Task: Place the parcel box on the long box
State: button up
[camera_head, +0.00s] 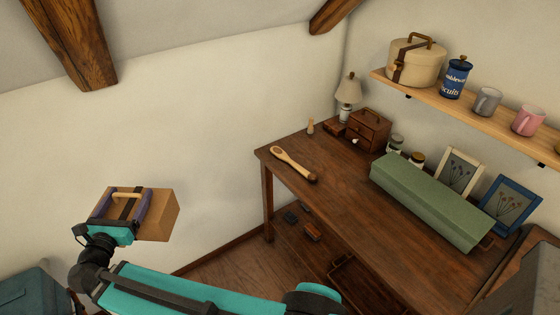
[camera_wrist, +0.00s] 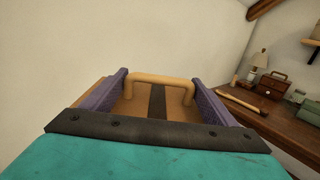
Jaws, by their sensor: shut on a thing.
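The parcel box (camera_head: 163,212) is a brown cardboard box with a dark stripe and a pale wooden handle. It is in the air at the left in the head view, left of the desk and apart from it. My gripper (camera_head: 127,203) is shut on it, with a purple finger on each side of the handle. In the wrist view the parcel box (camera_wrist: 143,105) shows between the two fingers, its far side hidden. The long box (camera_head: 430,200) is green and lies on the desk at the right, near the back. Its top is bare.
The wooden desk (camera_head: 335,195) holds a brush (camera_head: 293,163), a lamp (camera_head: 348,97), a small drawer chest (camera_head: 367,130), jars and two picture frames (camera_head: 511,205) behind the long box. A wall shelf (camera_head: 470,105) with a round case, tin and mugs hangs above. The desk's front middle is clear.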

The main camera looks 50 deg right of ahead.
aim_at(434, 187)
jog(key=z, duration=0.05)
jog(key=k, duration=0.95)
jog(key=u, duration=0.05)
